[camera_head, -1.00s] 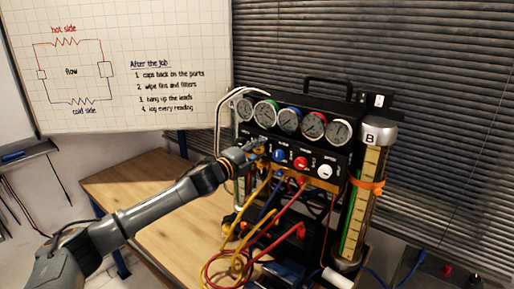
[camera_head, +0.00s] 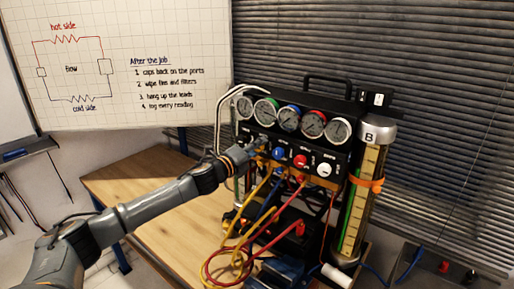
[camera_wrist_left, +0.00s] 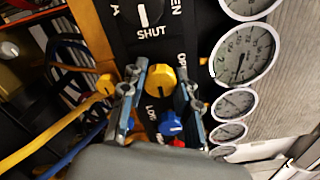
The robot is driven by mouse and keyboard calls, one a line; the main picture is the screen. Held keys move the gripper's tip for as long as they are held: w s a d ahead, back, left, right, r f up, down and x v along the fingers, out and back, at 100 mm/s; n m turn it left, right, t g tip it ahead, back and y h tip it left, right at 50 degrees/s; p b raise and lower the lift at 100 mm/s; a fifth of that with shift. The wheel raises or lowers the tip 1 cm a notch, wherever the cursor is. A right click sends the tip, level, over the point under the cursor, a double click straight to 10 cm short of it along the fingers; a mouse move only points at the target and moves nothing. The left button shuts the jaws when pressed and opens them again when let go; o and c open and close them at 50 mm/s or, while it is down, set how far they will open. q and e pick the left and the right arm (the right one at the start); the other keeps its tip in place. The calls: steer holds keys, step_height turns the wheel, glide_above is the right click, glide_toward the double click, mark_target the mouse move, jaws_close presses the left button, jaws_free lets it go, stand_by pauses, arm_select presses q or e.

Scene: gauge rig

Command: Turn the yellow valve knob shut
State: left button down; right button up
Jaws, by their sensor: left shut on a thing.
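The yellow valve knob (camera_wrist_left: 160,80) sits on the black panel and shows between my left gripper's fingers in the left wrist view. My left gripper (camera_wrist_left: 160,88) is shut on it, one finger on each side. In the head view my left gripper (camera_head: 259,142) reaches the left end of the row of knobs, and the hand hides most of the yellow knob there. A black knob with a white mark (camera_wrist_left: 150,12) lies beyond it, with "SHUT" and "OPEN" printed around it. My right gripper is not in view.
A blue knob (camera_head: 278,153), a red knob (camera_head: 300,160) and a white knob (camera_head: 324,169) continue the row. Several gauges (camera_head: 289,118) stand above. Yellow, blue and red hoses (camera_head: 240,235) hang below. A clear cylinder marked B (camera_head: 362,205) stands at right.

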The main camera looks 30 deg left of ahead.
arm_select(q)
steer(key=c, duration=1)
jaws_free()
steer(key=shift+s, duration=0.15)
steer(key=shift+s+a, duration=0.15)
steer(key=shift+s, duration=1.8)
steer(key=shift+s+a, duration=0.15)
steer(key=shift+s, duration=1.8)
steer(key=shift+s+a, duration=0.15)
steer(key=shift+s, duration=1.8)
